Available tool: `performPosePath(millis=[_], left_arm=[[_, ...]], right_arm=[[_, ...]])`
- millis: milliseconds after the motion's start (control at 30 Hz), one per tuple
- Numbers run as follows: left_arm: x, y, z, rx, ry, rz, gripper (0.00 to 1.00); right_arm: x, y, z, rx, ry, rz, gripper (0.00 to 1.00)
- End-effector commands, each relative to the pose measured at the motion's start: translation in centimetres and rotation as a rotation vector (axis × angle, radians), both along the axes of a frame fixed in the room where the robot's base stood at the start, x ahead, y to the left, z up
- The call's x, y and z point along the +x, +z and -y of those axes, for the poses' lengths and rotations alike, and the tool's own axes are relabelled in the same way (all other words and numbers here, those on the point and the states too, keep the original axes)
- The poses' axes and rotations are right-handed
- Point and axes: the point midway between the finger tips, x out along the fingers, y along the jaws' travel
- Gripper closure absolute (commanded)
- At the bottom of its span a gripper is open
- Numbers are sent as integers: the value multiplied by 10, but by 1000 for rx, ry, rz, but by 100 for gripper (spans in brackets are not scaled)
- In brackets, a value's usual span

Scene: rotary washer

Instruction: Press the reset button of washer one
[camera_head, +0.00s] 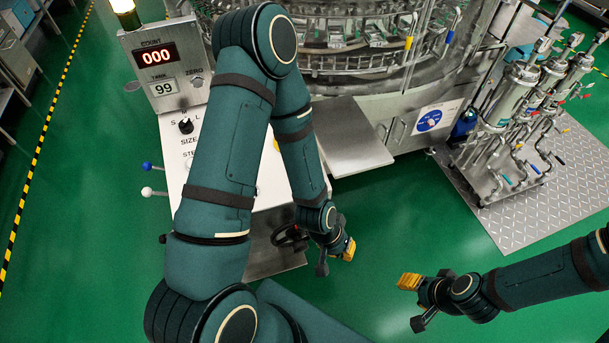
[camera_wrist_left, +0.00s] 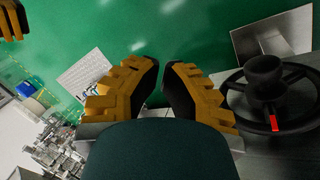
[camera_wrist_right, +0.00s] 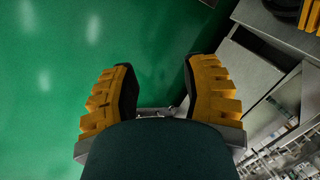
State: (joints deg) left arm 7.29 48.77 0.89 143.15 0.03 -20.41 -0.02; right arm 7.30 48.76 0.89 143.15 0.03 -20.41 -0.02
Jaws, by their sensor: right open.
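The washer (camera_head: 365,85) stands at the top with a white control console (camera_head: 175,130) at its left. The console's box (camera_head: 165,70) shows COUNT 000 and 99, with a small round knob (camera_head: 197,82) beside the word ZERO. A black selector knob (camera_head: 186,126) sits below. I cannot make out a button marked reset; my left arm hides much of the console. My left gripper (camera_head: 348,250) hangs right of the console's black handwheel (camera_head: 287,237). Its fingers (camera_wrist_left: 162,68) are partly closed, with a narrow empty gap. My right gripper (camera_head: 410,282) is open and empty over the floor.
The handwheel also shows in the left wrist view (camera_wrist_left: 268,95). Two levers with blue (camera_head: 147,165) and white (camera_head: 147,191) balls stick out left of the console. A metal shelf (camera_head: 350,135) juts from the washer. A valve rack (camera_head: 520,120) stands at right. The green floor in front is clear.

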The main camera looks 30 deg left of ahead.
Motion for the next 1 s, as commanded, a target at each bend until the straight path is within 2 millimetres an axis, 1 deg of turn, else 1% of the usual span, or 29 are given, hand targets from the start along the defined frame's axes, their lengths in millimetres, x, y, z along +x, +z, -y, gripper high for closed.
performPosePath(millis=[200,233,300,367,467,567,600,667,700,767,800,900,1000], left_arm=[[0,0,0,0,1,0,100],[0,0,0,0,1,0,100],[1,1,-1,-3,14,-4,100],[3,4,-2,-12,58,-15,100],[10,16,-9,-49,228,-61,100],[22,35,-21,-117,521,-145,100],[28,45,-28,-154,662,-188,100],[37,60,-40,-214,884,-254,100],[43,71,-48,-257,1032,-301,100],[51,87,-61,-326,1248,-371,100],[57,98,-70,-373,1388,-419,100],[68,124,-94,-495,1713,-535,100],[77,147,-116,-608,1976,-637,100]], right_arm=[[0,0,0,0,0,0,54],[0,0,0,0,0,0,47],[0,1,0,0,0,0,26],[0,3,0,0,0,0,26],[0,11,0,0,-1,1,26],[1,24,0,0,-3,1,26],[1,29,0,-1,-5,1,26],[1,38,0,-1,-6,2,26],[2,43,0,-1,-7,2,26],[2,52,0,-1,-9,3,26],[2,57,0,-1,-10,4,26],[3,68,1,-2,-13,5,26],[3,78,1,-1,-15,5,26]])
